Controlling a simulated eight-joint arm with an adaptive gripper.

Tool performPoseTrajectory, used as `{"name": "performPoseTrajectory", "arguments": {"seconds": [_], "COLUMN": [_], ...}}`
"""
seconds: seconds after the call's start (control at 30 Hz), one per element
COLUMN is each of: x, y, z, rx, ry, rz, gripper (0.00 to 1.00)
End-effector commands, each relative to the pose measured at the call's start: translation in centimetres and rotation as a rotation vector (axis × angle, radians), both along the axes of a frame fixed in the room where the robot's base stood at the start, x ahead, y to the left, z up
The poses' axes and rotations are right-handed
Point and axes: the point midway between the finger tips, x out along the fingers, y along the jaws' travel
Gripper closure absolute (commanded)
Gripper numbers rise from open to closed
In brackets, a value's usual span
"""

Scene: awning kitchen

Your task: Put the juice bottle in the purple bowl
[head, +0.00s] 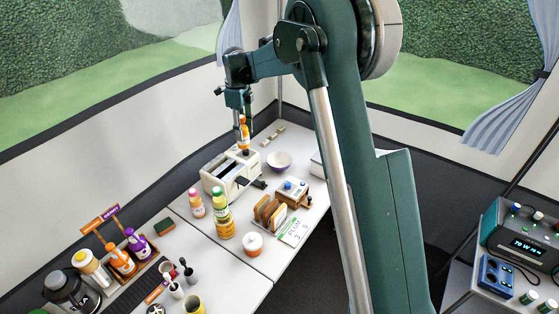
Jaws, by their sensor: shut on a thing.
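My gripper (241,117) points down and is shut on a small orange bottle (243,136), which I take to be the juice bottle. The bottle hangs upright, in the picture just above the far end of the cream toaster-like box; I cannot tell the gap below it. The purple bowl (279,161), pale lilac, stands on the white table to the right of the bottle and a little lower in the picture. The part of the bowl that I see looks empty.
The cream box (230,178) stands left of the bowl. A tent wall rises behind the table.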

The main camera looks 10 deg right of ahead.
Motion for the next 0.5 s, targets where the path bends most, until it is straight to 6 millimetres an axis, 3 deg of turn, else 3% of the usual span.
{"name": "performPoseTrajectory", "arguments": {"seconds": [0.03, 0.2, 0.5], "x": [1.0, 3.9, 6.8], "y": [-1.8, -7.1, -13.7], "z": [0.0, -0.1, -0.4], "rx": [0.0, 0.0, 0.0], "ry": [0.0, 0.0, 0.0], "rz": [-0.019, -0.069, -0.127], "gripper": [0.85, 0.85, 0.85]}}
